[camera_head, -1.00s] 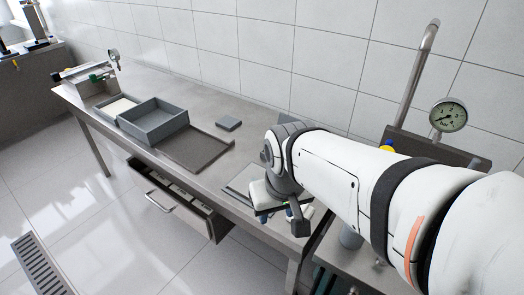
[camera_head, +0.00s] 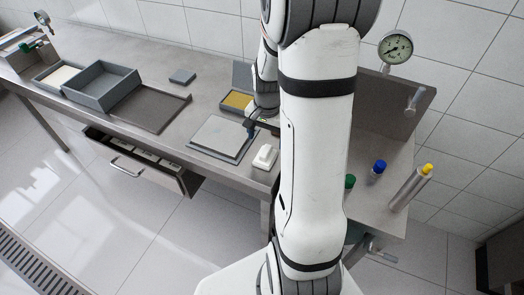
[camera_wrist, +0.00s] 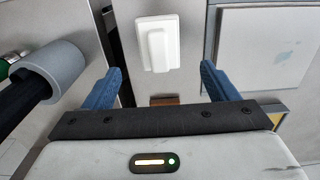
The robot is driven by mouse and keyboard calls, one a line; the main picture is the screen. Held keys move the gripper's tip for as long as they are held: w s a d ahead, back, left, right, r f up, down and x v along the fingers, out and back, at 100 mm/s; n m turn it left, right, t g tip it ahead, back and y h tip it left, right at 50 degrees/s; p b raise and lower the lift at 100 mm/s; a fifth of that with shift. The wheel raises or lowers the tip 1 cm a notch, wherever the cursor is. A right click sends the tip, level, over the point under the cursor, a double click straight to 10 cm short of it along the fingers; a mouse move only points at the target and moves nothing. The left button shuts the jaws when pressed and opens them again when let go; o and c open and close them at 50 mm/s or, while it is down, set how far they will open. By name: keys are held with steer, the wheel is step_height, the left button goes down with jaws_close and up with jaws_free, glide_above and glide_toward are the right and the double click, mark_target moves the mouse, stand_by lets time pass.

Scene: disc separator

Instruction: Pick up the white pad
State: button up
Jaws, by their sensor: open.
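The white pad (camera_head: 265,157) is a small white block with a raised grip along its top. It lies on the steel table near the front edge, right of a grey square plate. In the wrist view the white pad (camera_wrist: 158,42) shows at the top centre, beyond the fingertips and roughly in line with the gap between them. My gripper (camera_wrist: 160,80) is open, with its blue fingers apart and nothing between them. In the head view my arm hides most of the gripper; one blue fingertip shows left of the arm, behind the pad.
The square plate (camera_head: 216,137) lies left of the pad. A box with a yellow inside (camera_head: 237,100) stands behind. A grey cylinder (camera_wrist: 58,68) is left in the wrist view. Bottles with green and blue caps (camera_head: 379,166) stand right. A drawer (camera_head: 143,163) is open below.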

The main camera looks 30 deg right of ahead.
mark_target(266, 149)
step_height(266, 149, down, 7)
steer(key=shift+s+a+r, duration=0.1)
steer(key=shift+r, duration=0.1)
steer(key=shift+c, duration=0.4)
steer(key=c, duration=1.1)
step_height(266, 149, up, 10)
steer(key=shift+r, duration=0.1)
